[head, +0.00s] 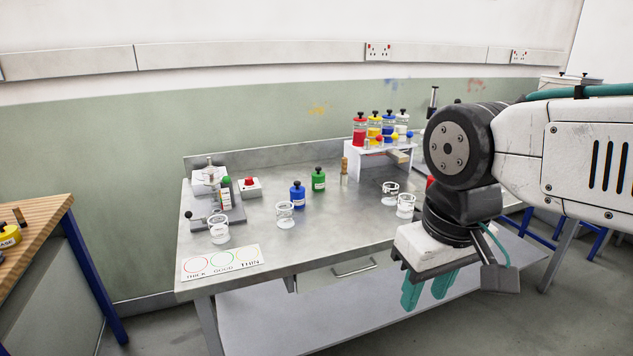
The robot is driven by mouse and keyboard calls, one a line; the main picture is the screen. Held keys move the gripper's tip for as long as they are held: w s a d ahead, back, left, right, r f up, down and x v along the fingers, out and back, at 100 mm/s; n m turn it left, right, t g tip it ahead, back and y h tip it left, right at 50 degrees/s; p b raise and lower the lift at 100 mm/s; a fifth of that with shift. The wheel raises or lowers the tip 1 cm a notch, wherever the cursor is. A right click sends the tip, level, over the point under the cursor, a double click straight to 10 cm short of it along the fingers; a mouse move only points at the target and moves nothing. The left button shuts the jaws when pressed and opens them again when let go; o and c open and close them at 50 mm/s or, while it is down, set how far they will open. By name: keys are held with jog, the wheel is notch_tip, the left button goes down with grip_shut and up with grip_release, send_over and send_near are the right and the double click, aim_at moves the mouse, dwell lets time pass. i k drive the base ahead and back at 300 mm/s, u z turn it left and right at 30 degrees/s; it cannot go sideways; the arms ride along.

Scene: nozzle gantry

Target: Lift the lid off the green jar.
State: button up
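The green jar (318,182) stands upright near the middle of the metal bench, with its dark lid (318,169) on top. A blue jar (297,196) with a dark lid stands just left of it and nearer the front. My gripper (427,291) points down at the right, in front of the bench's front edge in the picture and well apart from the green jar. Its two teal fingers are spread with a gap between them, and nothing shows in the gap.
Several clear beakers (284,216) stand on the bench (335,235). A wooden-handled tool (344,168) is right of the green jar. A white stand (372,160) with several coloured jars is behind. A test card (222,262) lies at front left. Bench space before the jars is clear.

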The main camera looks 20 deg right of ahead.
aim_at(318, 173)
jog(key=z, duration=0.75)
jog(key=i, duration=1.6)
jog(key=u, duration=0.75)
